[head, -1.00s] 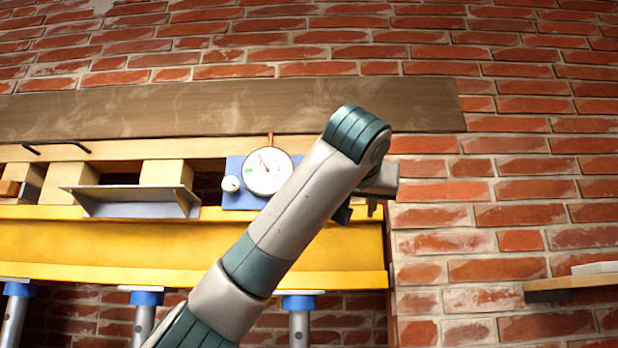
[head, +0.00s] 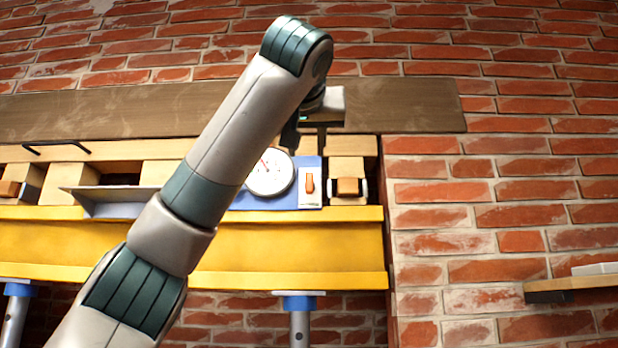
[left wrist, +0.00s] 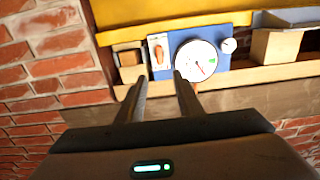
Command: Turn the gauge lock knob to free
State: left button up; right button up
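The dial gauge (head: 268,175) has a round white face on a blue plate (head: 247,200). Right of it in the head view, an upright, elongated orange knob (head: 309,183) sits on a white plate. The orange knob also shows in the left wrist view (left wrist: 161,42), where the picture is upside down. A small round white knob (left wrist: 229,45) is on the dial's other side; my left arm hides it in the head view. My left gripper (head: 306,150) is above the orange knob in the head view. In the left wrist view its fingers (left wrist: 160,76) are apart and empty, with the orange knob beyond the gap.
A yellow beam (head: 300,243) runs below the gauge, on posts with blue collars (head: 298,303). A wooden board (head: 400,105) is above. A wooden block (head: 347,187) stands right of the orange knob. A shelf (head: 575,284) is at far right on the brick wall.

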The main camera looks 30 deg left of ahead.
aim_at(309, 180)
pick_arm(q)
jog(key=p+x, duration=0.9)
jog(key=x, duration=0.6)
jog(key=shift+w+r, duration=0.1)
jog(key=shift+w, duration=0.1)
jog(key=shift+p+x, duration=0.35)
jog(key=shift+x, duration=0.5)
grip_shut()
